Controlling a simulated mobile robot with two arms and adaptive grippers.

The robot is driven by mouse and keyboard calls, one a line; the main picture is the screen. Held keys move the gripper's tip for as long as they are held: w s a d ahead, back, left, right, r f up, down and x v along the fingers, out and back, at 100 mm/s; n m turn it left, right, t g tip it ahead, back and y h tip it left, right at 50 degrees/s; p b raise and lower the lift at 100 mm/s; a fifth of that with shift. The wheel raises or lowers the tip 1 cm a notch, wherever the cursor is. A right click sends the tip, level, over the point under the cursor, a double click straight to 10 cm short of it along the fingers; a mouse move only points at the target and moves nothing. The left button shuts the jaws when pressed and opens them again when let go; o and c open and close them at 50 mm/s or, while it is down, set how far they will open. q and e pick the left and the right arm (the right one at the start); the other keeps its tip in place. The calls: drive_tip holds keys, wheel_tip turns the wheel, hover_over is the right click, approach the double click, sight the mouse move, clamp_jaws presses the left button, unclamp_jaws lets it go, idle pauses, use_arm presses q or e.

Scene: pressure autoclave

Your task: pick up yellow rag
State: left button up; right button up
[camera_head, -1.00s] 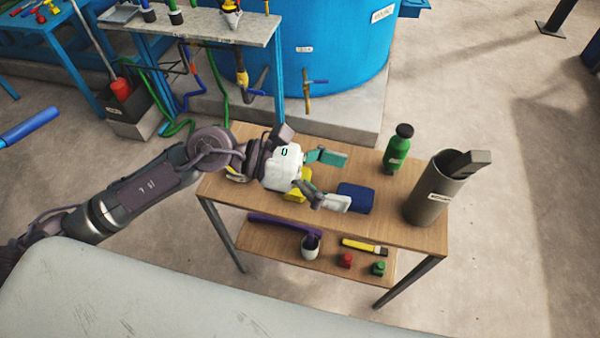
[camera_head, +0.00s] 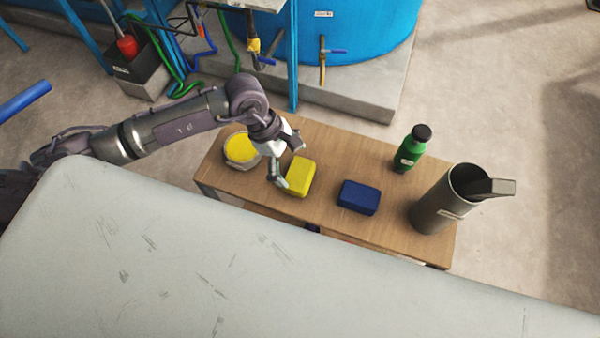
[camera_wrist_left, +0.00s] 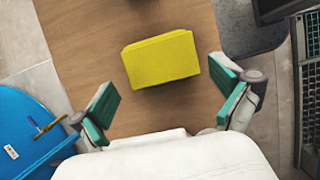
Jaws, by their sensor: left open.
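The yellow rag (camera_head: 299,176) is a folded block lying on the wooden table (camera_head: 330,158), left of a blue block. In the left wrist view the yellow rag (camera_wrist_left: 161,59) lies ahead of the fingertips, roughly between their lines, with nothing touching it. My left gripper (camera_head: 288,165) is at the rag's left side in the head view, pointing down. In the left wrist view my left gripper (camera_wrist_left: 165,105) has its green-padded fingers wide apart and empty. My right gripper is not in view.
A blue folded block (camera_head: 358,197), a green bottle (camera_head: 412,148) and a grey cylinder container (camera_head: 445,200) stand to the right on the table. A round container with yellow contents (camera_head: 241,149) is at the left. A blue tank (camera_head: 350,30) stands behind.

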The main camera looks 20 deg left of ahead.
sight(298, 172)
use_arm(q)
drive_tip(key=shift+s+d+f+p, duration=0.15)
drive_tip(key=shift+d+f+p, duration=0.2)
drive_tip(key=shift+f, duration=0.2)
drive_tip(key=p+x, duration=0.1)
drive_tip(key=x, duration=0.2)
drive_tip(key=shift+d+f, duration=0.1)
drive_tip(key=shift+f, duration=0.15)
drive_tip(key=shift+d+f, duration=0.1)
drive_tip(key=shift+f, duration=0.15)
drive_tip(key=c, duration=0.7)
drive_tip(key=shift+c, duration=0.5)
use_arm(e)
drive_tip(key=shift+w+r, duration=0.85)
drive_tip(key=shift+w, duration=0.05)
use_arm(q)
drive_tip(key=shift+r, duration=0.1)
